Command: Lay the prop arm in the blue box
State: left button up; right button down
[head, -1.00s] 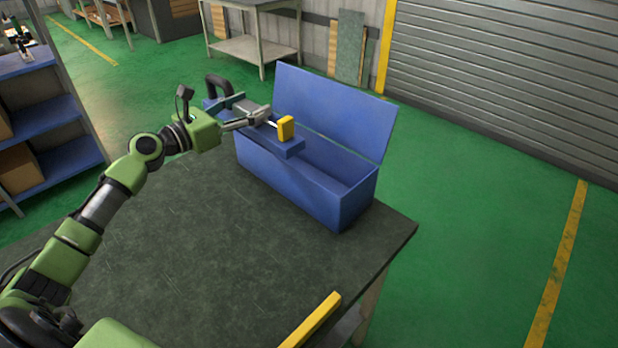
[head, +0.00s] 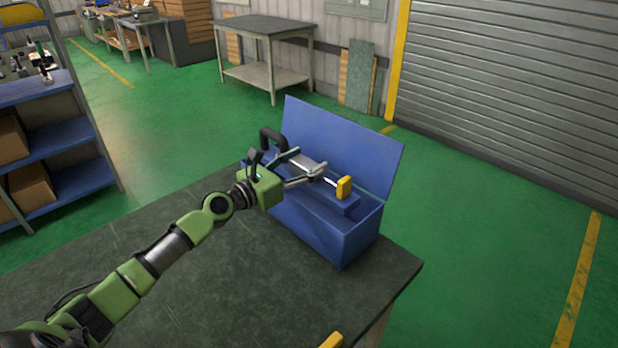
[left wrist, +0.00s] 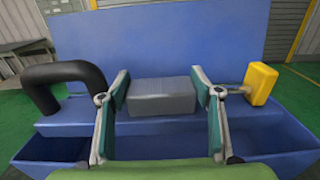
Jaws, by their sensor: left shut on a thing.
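The prop arm has a grey block in its middle, a black curved handle at one end and a yellow block (head: 344,187) on a short rod at the other. The blue box (head: 318,228) stands on the dark table with its lid up. My left gripper (head: 304,166) is over the box and shut on the prop arm. In the left wrist view, the fingers of the left gripper (left wrist: 160,97) grip the sides of the grey block of the prop arm (left wrist: 160,88). The box interior (left wrist: 50,155) shows below. Whether the prop arm touches the box floor is hidden.
The dark table top (head: 190,240) is clear left of the box. A yellow piece (head: 332,341) shows at the bottom edge. A shelf unit (head: 60,135) stands at the left, and a grey workbench (head: 265,75) stands behind.

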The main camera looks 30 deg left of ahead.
pick_arm(q)
jog(key=shift+w+d, duration=0.1)
jog(key=shift+d, duration=0.05)
jog(key=f+b, duration=0.1)
jog(key=d+f+b, duration=0.1)
jog(key=f, duration=0.1)
jog(key=shift+f, duration=0.2)
jog(key=shift+w+a+f, duration=0.1)
jog(key=shift+a+f, duration=0.05)
jog(key=shift+f, duration=0.15)
